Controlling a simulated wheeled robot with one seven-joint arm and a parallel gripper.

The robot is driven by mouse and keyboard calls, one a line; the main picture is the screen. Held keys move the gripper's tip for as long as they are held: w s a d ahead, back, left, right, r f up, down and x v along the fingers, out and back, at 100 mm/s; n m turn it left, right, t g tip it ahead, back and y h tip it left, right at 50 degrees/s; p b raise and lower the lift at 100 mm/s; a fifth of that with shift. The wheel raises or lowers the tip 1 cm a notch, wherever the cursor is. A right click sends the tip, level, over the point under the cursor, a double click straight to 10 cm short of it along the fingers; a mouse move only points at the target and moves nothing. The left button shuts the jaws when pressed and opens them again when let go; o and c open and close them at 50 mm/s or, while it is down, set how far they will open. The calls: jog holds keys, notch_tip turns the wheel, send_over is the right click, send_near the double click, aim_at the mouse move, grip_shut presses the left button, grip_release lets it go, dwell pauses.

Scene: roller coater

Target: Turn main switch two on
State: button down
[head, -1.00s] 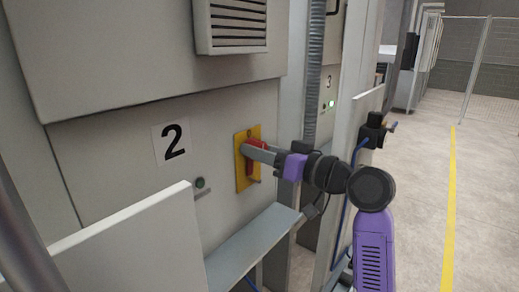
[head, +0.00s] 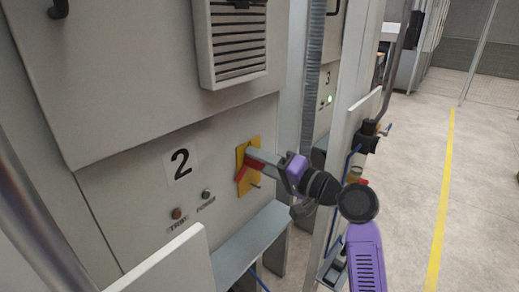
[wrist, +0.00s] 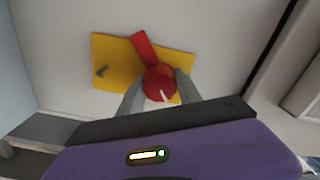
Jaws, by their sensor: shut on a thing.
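In the wrist view, the two grey fingers (wrist: 158,97) stand on either side of the round red knob (wrist: 160,80). A red bar sticks out from it to the upper left, slantwise across the yellow plate (wrist: 113,62). The green POWER lamp (head: 206,194) looks dark. The fingers hide part of the handle in the head view.
An amber TRIP lamp (head: 177,213) is left of POWER. A grey ledge (head: 250,245) juts out below the switch. A vented box (head: 236,40) is above. Open floor (head: 485,190) lies further right.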

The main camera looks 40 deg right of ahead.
jog(key=m+p, duration=0.4)
jog(key=shift+r, duration=0.15)
jog(key=shift+m+p, duration=1.55)
jog(key=shift+m, duration=0.15)
jog(key=shift+f, duration=0.25)
jog(key=c, duration=0.8)
grip_release()
jog(key=shift+b+v, duration=1)
jog(key=shift+v, duration=2.95)
